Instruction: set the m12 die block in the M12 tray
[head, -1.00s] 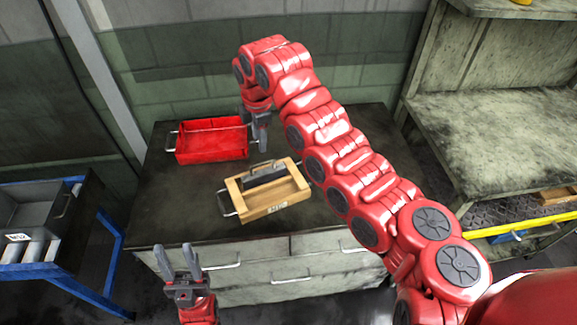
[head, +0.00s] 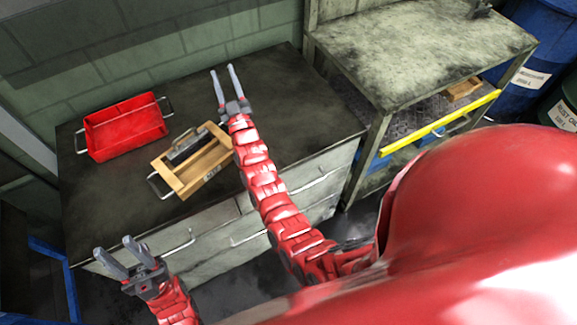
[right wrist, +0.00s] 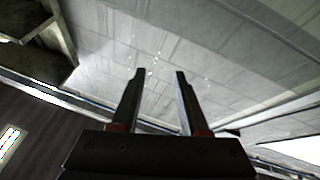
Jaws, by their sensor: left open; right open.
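A wooden tray (head: 207,178) with metal handles sits on the cabinet top, to the right of the red tray. A dark grey block with a handle (head: 187,143) lies inside the wooden tray, along its far side; it looks like the die block. The label on the tray's front is too small to read surely. My right gripper (head: 222,70) is open and empty, beyond the wooden tray and pointing toward the wall; its open fingers also show in the right wrist view (right wrist: 160,72). My left gripper (head: 113,247) is open and empty, in front of the cabinet.
An empty-looking red tray (head: 126,129) stands at the cabinet's left. The dark cabinet top (head: 290,110) is bare to the right of my right arm. A workbench (head: 420,50) with a yellow front bar (head: 440,125) stands to the right, with blue drums (head: 525,65) beyond.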

